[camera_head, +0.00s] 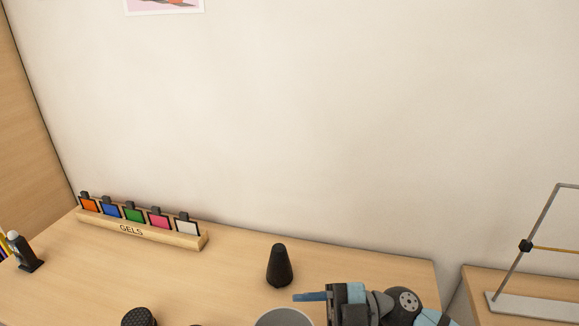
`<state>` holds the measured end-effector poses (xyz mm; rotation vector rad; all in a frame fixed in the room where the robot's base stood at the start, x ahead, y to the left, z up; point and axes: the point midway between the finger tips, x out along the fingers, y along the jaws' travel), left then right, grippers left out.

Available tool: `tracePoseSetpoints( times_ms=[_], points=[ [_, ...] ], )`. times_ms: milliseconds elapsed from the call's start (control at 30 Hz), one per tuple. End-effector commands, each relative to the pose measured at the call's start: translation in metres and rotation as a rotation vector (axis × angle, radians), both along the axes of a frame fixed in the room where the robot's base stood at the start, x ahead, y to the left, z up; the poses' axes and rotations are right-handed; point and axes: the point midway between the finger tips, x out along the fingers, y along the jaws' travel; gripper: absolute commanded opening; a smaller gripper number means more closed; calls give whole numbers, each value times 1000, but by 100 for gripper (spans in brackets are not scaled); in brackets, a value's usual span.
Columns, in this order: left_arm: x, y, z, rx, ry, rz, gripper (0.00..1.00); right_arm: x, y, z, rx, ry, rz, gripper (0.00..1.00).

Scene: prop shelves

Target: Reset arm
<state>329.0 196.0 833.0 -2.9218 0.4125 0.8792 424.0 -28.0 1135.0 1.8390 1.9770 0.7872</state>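My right gripper (310,297) shows at the bottom edge, right of centre. Its arm comes in from the lower right and its blue fingers point left, over the table. I see the fingers side-on, so I cannot tell whether they are open or shut. No held thing shows at their tips. My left gripper is not in view.
A black cone (279,267) stands upright just left of and behind the fingertips. A wooden GELS rack (160,236) with several coloured cards stands at the back left. A black textured object (138,317) is cut off below. A metal frame (520,262) stands at right.

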Motion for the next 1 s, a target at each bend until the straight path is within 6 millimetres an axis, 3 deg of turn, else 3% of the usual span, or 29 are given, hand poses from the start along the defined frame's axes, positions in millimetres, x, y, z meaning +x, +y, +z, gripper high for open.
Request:
tracePoseSetpoints(
  times_ms=[100, 233, 367, 467, 633, 800, 1000],
  points=[
    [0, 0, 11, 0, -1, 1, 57, 10, -6, 6, 181, 86, -199, 44],
    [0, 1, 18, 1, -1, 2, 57, 26, -25, -4, 301, 185, -451, 44],
    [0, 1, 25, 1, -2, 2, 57, 37, -52, -33, 339, 314, -718, 44],
    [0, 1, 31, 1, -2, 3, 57, 36, -77, -68, 310, 427, -918, 44],
    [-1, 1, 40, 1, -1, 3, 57, 8, -120, -142, 160, 651, -1211, 44],
    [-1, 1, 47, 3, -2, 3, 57, -45, -152, -208, -50, 864, -1380, 44],
    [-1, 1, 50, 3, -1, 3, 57, -89, -166, -246, -200, 1001, -1435, 44]
  ],
)
